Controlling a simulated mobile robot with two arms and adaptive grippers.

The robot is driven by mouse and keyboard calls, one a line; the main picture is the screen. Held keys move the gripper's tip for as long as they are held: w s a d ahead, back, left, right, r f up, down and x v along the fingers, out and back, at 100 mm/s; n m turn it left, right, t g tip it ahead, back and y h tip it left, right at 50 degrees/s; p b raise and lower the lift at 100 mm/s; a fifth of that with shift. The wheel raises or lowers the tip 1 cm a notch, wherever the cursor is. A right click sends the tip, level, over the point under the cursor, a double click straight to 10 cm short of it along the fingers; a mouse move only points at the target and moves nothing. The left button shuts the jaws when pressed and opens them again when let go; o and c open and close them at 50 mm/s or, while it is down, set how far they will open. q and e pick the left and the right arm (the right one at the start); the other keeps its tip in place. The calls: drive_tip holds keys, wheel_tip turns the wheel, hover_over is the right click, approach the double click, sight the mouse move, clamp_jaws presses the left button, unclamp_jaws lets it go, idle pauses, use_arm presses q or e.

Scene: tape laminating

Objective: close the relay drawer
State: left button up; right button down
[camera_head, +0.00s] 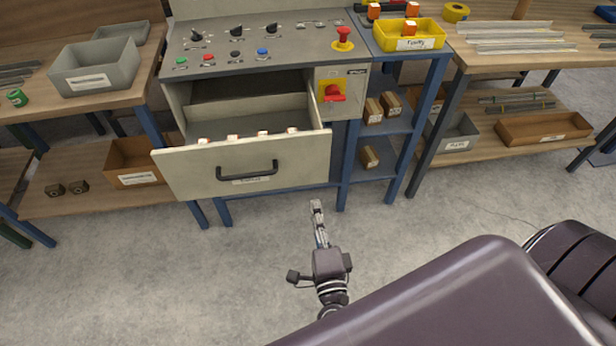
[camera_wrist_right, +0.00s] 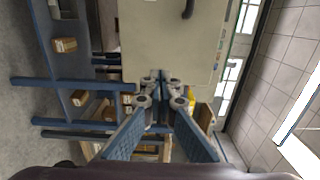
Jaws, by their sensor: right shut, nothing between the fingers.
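The relay drawer (camera_head: 215,164) is pulled out from the grey control console in the head view. Its cream front has a dark bar handle (camera_head: 247,171), and several small white-and-orange relays (camera_head: 263,133) stand in a row just behind the front. In the right wrist view the drawer front (camera_wrist_right: 180,45) fills the upper middle, with part of the handle (camera_wrist_right: 188,8) at the top edge. My right gripper (camera_head: 316,204) is shut and empty, in front of and below the drawer's right end, apart from the handle. My left gripper is not in view.
The console top (camera_head: 290,50) carries knobs and buttons, with a red emergency button (camera_head: 343,38) at right. A blue shelf (camera_head: 385,125) with small boxes stands right of the drawer. Wooden benches flank both sides. The floor (camera_head: 130,260) in front is clear.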

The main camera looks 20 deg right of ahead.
sight(307, 168)
drive_tip(key=p+x, duration=0.1)
drive_tip(key=x, duration=0.8)
drive_tip(key=shift+w, duration=0.3)
drive_tip(key=shift+w+d+f, duration=0.1)
drive_tip(key=shift+w+d, duration=0.1)
drive_tip(key=shift+w, duration=0.2)
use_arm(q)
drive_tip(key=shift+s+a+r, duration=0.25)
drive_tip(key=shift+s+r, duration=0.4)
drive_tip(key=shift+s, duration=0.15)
